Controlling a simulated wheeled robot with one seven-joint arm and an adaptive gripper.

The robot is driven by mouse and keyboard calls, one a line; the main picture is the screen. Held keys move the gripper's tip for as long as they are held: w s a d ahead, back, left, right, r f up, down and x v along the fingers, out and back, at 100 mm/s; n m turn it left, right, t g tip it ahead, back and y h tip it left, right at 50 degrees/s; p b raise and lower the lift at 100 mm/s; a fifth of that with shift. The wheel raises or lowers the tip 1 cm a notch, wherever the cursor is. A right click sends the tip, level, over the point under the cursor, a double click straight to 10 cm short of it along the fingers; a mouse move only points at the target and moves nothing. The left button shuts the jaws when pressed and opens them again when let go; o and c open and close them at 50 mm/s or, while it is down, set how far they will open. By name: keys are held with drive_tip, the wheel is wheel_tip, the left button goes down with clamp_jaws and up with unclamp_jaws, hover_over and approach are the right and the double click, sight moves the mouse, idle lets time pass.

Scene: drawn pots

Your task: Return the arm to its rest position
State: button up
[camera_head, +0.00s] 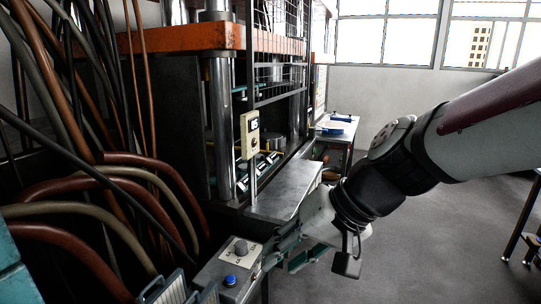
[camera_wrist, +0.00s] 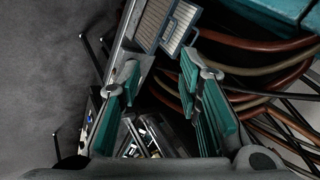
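My arm reaches in from the right in the head view and ends in my gripper (camera_head: 283,250), which is low in the picture, at the right side of a grey control box (camera_head: 228,271). The box has a dark knob and a blue button on top. In the wrist view the two teal-padded fingers of my gripper (camera_wrist: 160,72) stand apart, with no object clearly held between them. Whether a finger touches the box cannot be told. No rest position is marked in either view.
A press with an orange beam (camera_head: 180,40) and steel columns stands behind the box. Thick hoses (camera_head: 110,190) crowd the left. A metal plate (camera_head: 285,190) juts out beyond my gripper. A table (camera_head: 335,128) stands farther back. Grey floor (camera_head: 440,240) is open at the right.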

drive_tip(key=s+d+t+h, duration=0.1)
drive_tip(key=s+d+h, duration=0.2)
drive_tip(key=d, duration=0.5)
drive_tip(key=s+d+r+t+h+b, duration=0.1)
drive_tip(key=s+d+h, duration=0.2)
drive_tip(key=s+d, duration=0.2)
drive_tip(key=d, duration=0.3)
drive_tip(key=shift+s+d+r+t+h+b, duration=0.25)
drive_tip(key=shift+s+r+t+h+b, duration=0.05)
